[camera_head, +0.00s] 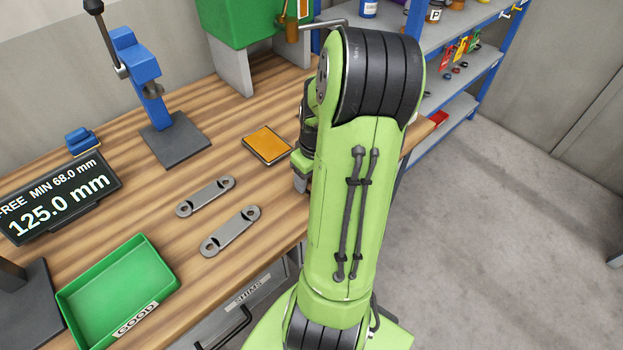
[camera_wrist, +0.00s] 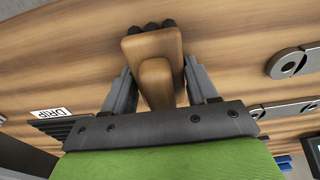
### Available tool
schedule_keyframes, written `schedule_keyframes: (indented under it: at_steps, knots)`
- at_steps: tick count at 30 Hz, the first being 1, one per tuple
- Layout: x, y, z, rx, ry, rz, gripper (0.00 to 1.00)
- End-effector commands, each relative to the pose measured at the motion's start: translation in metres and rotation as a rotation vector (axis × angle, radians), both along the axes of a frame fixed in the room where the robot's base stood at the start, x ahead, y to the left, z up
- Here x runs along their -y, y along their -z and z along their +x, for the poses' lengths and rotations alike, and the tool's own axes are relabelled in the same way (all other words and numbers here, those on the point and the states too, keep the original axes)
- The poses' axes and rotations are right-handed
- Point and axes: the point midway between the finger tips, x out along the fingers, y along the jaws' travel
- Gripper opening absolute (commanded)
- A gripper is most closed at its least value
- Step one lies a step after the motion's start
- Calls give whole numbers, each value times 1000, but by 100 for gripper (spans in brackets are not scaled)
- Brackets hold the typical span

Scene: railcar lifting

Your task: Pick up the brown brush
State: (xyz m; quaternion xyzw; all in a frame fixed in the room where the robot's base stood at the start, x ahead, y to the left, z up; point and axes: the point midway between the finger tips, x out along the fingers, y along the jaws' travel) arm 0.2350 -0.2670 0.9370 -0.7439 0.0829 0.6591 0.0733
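The brown brush (camera_wrist: 155,82) shows in the wrist view, with a wooden block-like body and dark tips at its far end. My gripper (camera_wrist: 159,68) has one finger on each side of the brush, with the fingers spread. The brush lies between the fingers and I see a gap at the right finger; contact at the left cannot be told. In the head view my arm hides the brush and most of the gripper.
The wooden bench (camera_head: 213,235) holds two grey metal links (camera_head: 205,196), an orange-topped pad (camera_head: 267,144), a green tray (camera_head: 118,285), a blue press (camera_head: 145,85) and a readout (camera_head: 60,195). A shelf rack (camera_head: 468,60) stands beyond the bench. A DRIP label (camera_wrist: 50,113) shows in the wrist view.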

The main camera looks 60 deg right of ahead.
Motion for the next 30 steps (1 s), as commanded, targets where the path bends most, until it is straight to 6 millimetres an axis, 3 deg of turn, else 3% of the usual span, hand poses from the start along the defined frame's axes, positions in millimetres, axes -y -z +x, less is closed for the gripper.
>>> schedule_keyframes:
  at_steps: [1,6,14,24,30]
  knots:
    - [0,0,0,0,0,0,49]
    - [0,0,0,0,0,0,23]
    - [0,-5,0,1,0,-1,23]
    - [1,-85,1,2,0,-5,23]
    - [0,-101,0,0,0,0,23]
